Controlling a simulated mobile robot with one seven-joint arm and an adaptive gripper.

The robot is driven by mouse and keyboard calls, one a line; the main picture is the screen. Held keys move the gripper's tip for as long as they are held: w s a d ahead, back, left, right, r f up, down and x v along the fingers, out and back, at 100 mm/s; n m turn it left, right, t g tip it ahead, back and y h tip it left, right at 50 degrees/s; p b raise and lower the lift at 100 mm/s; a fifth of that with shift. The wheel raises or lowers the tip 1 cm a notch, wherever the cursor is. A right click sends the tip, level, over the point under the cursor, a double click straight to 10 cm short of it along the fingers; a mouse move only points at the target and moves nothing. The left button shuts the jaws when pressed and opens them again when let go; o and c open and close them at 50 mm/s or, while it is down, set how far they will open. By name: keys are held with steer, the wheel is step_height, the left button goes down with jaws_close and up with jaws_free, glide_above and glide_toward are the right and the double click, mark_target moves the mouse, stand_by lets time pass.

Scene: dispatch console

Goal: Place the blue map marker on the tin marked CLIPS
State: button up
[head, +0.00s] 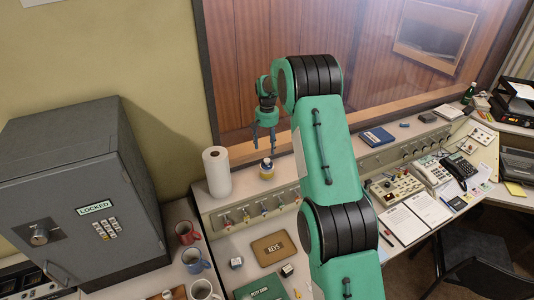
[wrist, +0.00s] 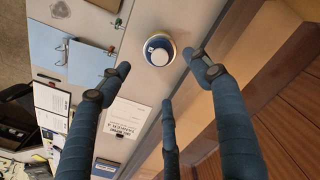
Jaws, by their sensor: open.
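A small round tin (head: 266,174) with a yellowish side stands on the console's upper ledge, right of the paper roll. I cannot read its label. A blue round piece (head: 266,162), apparently the blue map marker, sits on its top. In the wrist view this blue piece with a white top (wrist: 160,56) lies inside the tin's pale gold rim (wrist: 173,47), looking roughly centred. My gripper (head: 264,146) points down above it. Its blue fingers are spread and empty, and the wrist view shows the fingertips (wrist: 158,70) apart from the piece and the tin.
A white paper roll (head: 217,172) stands close left of the tin. A grey locked safe (head: 85,190) is farther left. Mugs (head: 195,260), a brown KEYS tray (head: 274,248) and small blocks (head: 287,270) are lower down. A blue book (head: 377,137) lies on the ledge to the right.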

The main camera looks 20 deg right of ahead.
steer(key=shift+r, duration=0.9)
steer(key=s+a+r+n+t, duration=0.1)
steer(key=s+a+r, duration=0.4)
steer(key=s+r, duration=0.35)
steer(key=s+a+r+t, duration=0.1)
steer(key=s+a+r, duration=0.3)
steer(key=s+r, duration=0.45)
steer(key=s+a+r+n+t, duration=0.1)
steer(key=s+a+r, duration=0.45)
steer(key=r, duration=0.45)
steer(key=s+a+r+n+t, duration=0.1)
steer(key=s+a+r, duration=0.1)
steer(key=s, duration=0.7)
steer(key=s+a+r, duration=0.2)
steer(key=s+a, duration=0.1)
steer(key=s, duration=0.6)
steer(key=s+a+f, duration=0.1)
steer(key=s+f, duration=0.1)
steer(key=s, duration=0.6)
steer(key=s+a+f+n+t, duration=0.1)
steer(key=s+a+f, duration=0.1)
steer(key=s, duration=0.5)
steer(key=shift+s+f+n+t, duration=0.15)
steer(key=shift+s+n+t, duration=0.15)
steer(key=shift+s, duration=0.1)
